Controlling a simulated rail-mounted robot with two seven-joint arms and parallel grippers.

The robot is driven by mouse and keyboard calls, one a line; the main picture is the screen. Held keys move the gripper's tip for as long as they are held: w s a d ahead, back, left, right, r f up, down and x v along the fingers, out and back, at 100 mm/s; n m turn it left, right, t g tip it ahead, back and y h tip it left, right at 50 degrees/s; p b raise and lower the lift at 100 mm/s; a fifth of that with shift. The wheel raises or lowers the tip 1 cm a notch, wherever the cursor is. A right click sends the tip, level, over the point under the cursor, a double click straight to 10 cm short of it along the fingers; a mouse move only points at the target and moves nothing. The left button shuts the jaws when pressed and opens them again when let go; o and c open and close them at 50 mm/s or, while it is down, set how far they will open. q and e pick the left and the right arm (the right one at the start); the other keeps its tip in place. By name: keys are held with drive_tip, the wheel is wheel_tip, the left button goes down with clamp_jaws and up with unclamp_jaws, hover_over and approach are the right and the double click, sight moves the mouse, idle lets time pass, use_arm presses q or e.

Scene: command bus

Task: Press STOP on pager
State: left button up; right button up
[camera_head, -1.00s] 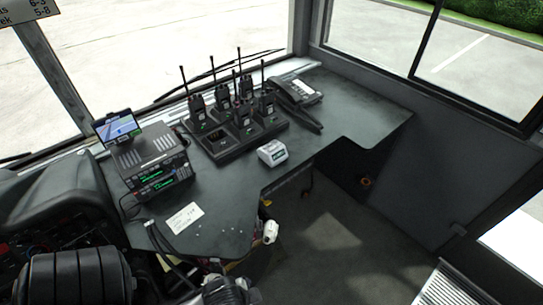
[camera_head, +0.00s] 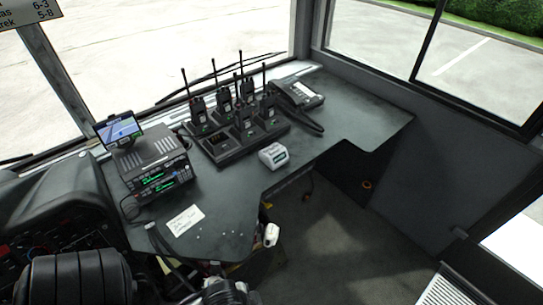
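A small light-grey box (camera_head: 273,155) with a dark strip on its front sits on the dark desk (camera_head: 330,115), near its inner edge. It may be the pager, but its buttons and any STOP label are too small to read. Nothing touches it. I cannot make out either gripper's fingers. A dark and silver mechanical part (camera_head: 228,292) shows at the bottom edge, and I cannot tell whether it is mine.
Several handheld radios (camera_head: 222,103) stand in a charger tray (camera_head: 222,156) behind the box. A desk phone (camera_head: 300,92) is at the back right. A radio unit (camera_head: 155,160) with a screen (camera_head: 118,130) stands left. A white card (camera_head: 185,220) lies in front.

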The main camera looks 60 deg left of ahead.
use_arm(q)
clamp_jaws()
idle(0.9)
